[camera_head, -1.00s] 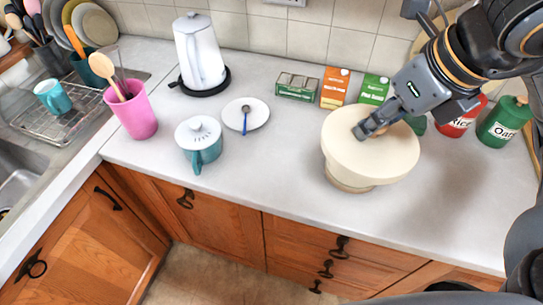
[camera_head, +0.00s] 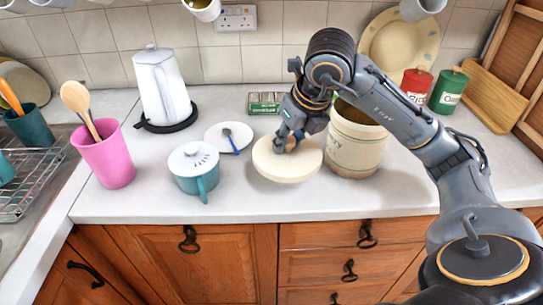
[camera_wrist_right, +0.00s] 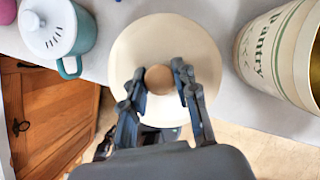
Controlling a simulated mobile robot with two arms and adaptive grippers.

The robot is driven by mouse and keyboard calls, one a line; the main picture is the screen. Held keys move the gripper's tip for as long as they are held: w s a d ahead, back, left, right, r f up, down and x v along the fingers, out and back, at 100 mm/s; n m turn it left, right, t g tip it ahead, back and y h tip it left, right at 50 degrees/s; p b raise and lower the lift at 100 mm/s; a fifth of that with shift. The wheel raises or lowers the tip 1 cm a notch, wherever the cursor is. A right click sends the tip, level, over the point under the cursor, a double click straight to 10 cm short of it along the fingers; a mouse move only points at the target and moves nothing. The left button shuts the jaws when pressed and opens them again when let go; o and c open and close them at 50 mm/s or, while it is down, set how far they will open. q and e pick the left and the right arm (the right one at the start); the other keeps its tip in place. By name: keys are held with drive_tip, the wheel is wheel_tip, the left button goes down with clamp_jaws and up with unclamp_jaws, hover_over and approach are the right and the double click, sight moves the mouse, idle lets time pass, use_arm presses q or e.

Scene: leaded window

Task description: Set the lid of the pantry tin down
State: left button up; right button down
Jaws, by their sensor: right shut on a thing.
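The lid of the pantry tin (camera_head: 274,168) is a round cream disc with a wooden knob (camera_wrist_right: 158,79). My right gripper (camera_head: 288,143) is shut on the knob, with one finger on each side of it in the right wrist view (camera_wrist_right: 161,84). The lid is level, just left of the tin, low over the counter's front part; a shadow lies under it, and I cannot tell whether it touches. The pantry tin (camera_head: 353,150) is cream with green lettering and stands upright, its top open. It also shows in the right wrist view (camera_wrist_right: 280,60). My left gripper is out of view.
Left of the lid are a teal pot with a white lid (camera_head: 194,170) and a saucer with a spoon (camera_head: 217,136). A small green box (camera_head: 264,102) stands behind. The counter's front edge (camera_head: 270,215) is close. A kettle (camera_head: 160,88) and pink cup (camera_head: 107,155) stand further left.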

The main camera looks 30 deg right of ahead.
drive_tip(key=w+f, duration=0.4)
drive_tip(key=w+f+p, duration=0.1)
drive_tip(key=w+f, duration=0.1)
drive_tip(key=shift+w+d, duration=0.1)
drive_tip(key=shift+d, duration=0.25)
drive_tip(key=f+p, duration=0.1)
drive_tip(key=f, duration=0.2)
drive_tip(key=shift+w+f, duration=0.1)
drive_tip(key=shift+w, duration=0.1)
drive_tip(key=shift+f, duration=0.2)
drive_tip(key=shift+f+b, duration=0.25)
drive_tip(key=shift+b, duration=0.1)
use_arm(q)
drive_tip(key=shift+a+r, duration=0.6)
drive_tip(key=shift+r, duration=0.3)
use_arm(e)
drive_tip(key=c, duration=1)
unclamp_jaws()
drive_tip(key=shift+r, duration=0.1)
drive_tip(key=shift+r, duration=0.15)
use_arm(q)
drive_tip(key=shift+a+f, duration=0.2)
use_arm(e)
drive_tip(key=v, duration=1.2)
